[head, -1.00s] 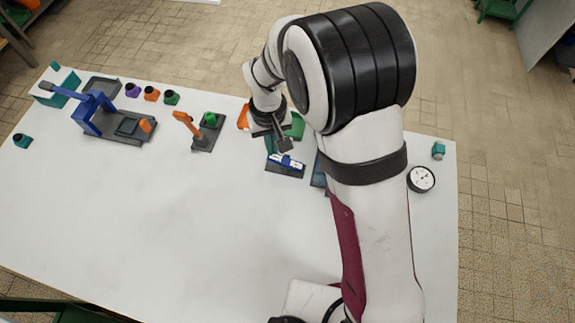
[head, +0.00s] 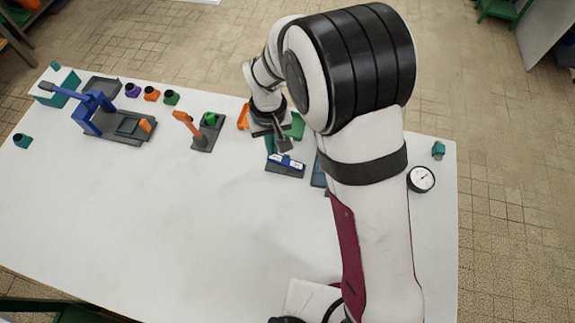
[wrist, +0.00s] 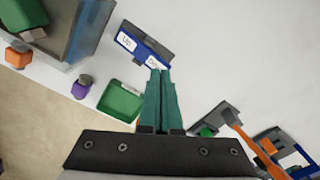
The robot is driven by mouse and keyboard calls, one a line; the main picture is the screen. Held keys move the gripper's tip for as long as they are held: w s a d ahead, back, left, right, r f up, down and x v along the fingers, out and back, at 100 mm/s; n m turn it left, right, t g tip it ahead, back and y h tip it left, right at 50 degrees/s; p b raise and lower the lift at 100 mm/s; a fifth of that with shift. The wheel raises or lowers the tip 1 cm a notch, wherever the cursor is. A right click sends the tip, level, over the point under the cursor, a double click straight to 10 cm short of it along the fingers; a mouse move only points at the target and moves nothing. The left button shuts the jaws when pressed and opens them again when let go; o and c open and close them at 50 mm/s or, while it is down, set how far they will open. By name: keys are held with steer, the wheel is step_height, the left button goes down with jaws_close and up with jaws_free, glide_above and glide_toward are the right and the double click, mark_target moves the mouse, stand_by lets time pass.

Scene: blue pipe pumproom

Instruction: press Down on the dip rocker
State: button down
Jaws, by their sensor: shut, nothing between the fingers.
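The dip rocker (head: 286,161) is a blue switch with white labels on a dark grey base, near the far side of the white table. In the wrist view the rocker (wrist: 143,47) shows its "Up" end at the left and its "Down" end at the right. My gripper (wrist: 160,72) is shut and empty, its teal fingers side by side. The fingertips lie at the "Down" end and cover the lower edge of that label. I cannot tell whether they touch it or hover just above. In the head view my arm hides much of the gripper.
A green tray (wrist: 120,101) and a purple piece (wrist: 81,87) lie close to the fingers in the wrist view. A stand with an orange lever (head: 187,124) is left of the rocker, and a round gauge (head: 421,179) is to the right. The front left table is clear.

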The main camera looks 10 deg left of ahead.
steer(key=shift+f, duration=0.15)
steer(key=shift+f, duration=1.5)
step_height(320, 180, up, 8)
steer(key=shift+f, duration=0.25)
steer(key=shift+r, duration=0.5)
